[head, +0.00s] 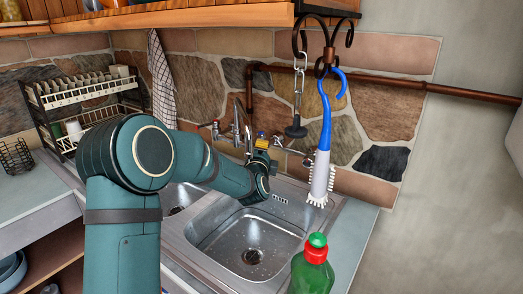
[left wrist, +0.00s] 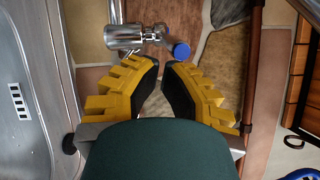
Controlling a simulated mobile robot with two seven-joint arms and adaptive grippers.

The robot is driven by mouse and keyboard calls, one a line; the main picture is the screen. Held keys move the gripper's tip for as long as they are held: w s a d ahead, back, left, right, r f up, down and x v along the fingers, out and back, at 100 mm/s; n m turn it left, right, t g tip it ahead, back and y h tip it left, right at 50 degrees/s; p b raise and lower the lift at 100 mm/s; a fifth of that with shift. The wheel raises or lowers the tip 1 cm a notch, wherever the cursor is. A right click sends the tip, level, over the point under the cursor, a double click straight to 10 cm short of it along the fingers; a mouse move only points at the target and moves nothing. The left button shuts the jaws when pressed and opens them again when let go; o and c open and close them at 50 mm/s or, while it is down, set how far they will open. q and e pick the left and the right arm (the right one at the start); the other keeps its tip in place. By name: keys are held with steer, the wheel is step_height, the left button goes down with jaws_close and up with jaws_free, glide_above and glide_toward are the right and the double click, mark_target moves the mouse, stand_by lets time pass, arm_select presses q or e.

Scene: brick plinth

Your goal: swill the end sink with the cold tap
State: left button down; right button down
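The end sink (head: 215,242) is the right-hand steel basin in the head view, with a dark drain in its floor. I see no water stream. A chrome tap (head: 238,125) stands behind the sinks, with a red-marked handle at its left. In the left wrist view the blue-capped cold tap handle (left wrist: 181,50) is just beyond my fingertips, on a chrome body (left wrist: 124,38). My left gripper (head: 262,140) is at the wall behind the end sink. In its wrist view the yellow fingers (left wrist: 161,70) are apart by a narrow gap, with nothing between them. My right gripper is out of view.
A blue-handled brush (head: 326,130) and a chain with a dark plug (head: 297,130) hang over the sink's right side. A green bottle (head: 313,270) with a red collar stands at the front right. A dish rack (head: 85,95) is at left. A copper pipe (head: 390,82) crosses the wall.

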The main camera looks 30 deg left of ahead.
arm_select(q)
steer(key=a, duration=0.2)
steer(key=shift+s+a, duration=0.35)
steer(key=shift+s, duration=0.05)
steer(key=shift+d, duration=0.2)
